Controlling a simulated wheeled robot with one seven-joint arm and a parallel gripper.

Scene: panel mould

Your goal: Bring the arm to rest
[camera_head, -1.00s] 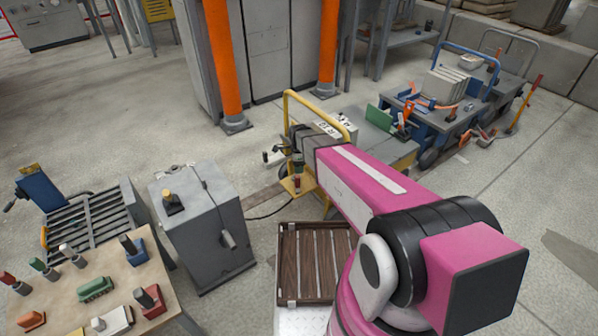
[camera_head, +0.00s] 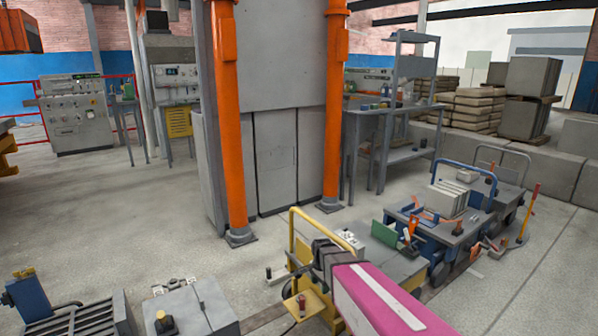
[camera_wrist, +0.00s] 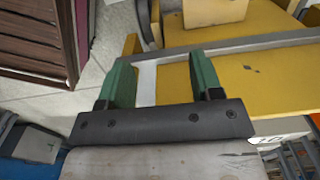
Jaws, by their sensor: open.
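My gripper (camera_wrist: 158,88) shows in the wrist view with its two green fingers spread apart and nothing between them. Beyond the fingers lies a yellow metal surface with a grey strip. In the head view my pink arm reaches forward from the bottom edge towards the yellow-railed cart (camera_head: 378,258). The fingers themselves are hard to make out in the head view. Whether they touch the yellow surface cannot be told.
A brown slatted crate (camera_wrist: 35,65) lies at the upper left of the wrist view. A grey cabinet (camera_head: 190,308) stands at the lower left. A blue cart (camera_head: 440,225) stands to the right. Orange posts (camera_head: 228,120) rise behind. Open floor lies left of centre.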

